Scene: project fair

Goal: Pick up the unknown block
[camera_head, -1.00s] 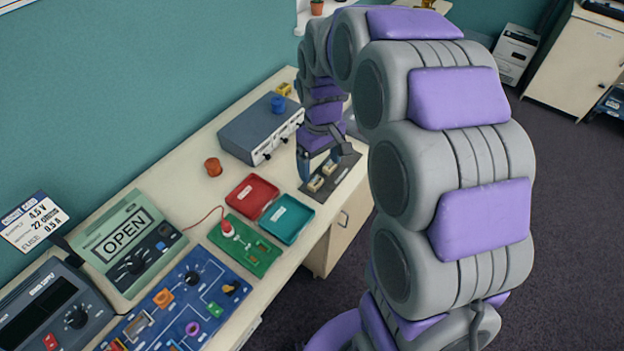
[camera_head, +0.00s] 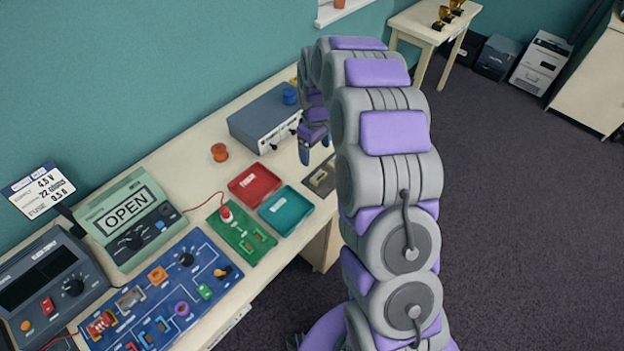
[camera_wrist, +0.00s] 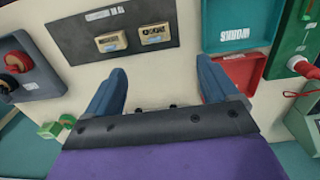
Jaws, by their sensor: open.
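Two beige blocks with small labels sit side by side on a dark plate (camera_wrist: 75,42). In the wrist view there is a left block (camera_wrist: 111,42) and a right block (camera_wrist: 156,35). The label print is too small to read, so I cannot tell which is the unknown block. My gripper (camera_wrist: 162,72) is open and empty, its blue fingers apart, with both blocks beyond the fingertips. In the head view my gripper (camera_head: 314,146) hangs over the bench near the plate, and my arm hides part of the plate.
A red tray (camera_head: 242,197) and a teal tray (camera_head: 285,224) lie beside the plate. A grey box (camera_head: 262,122) stands behind. A green circuit board (camera_head: 229,237), a blue board (camera_head: 205,258) and meters fill the left bench.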

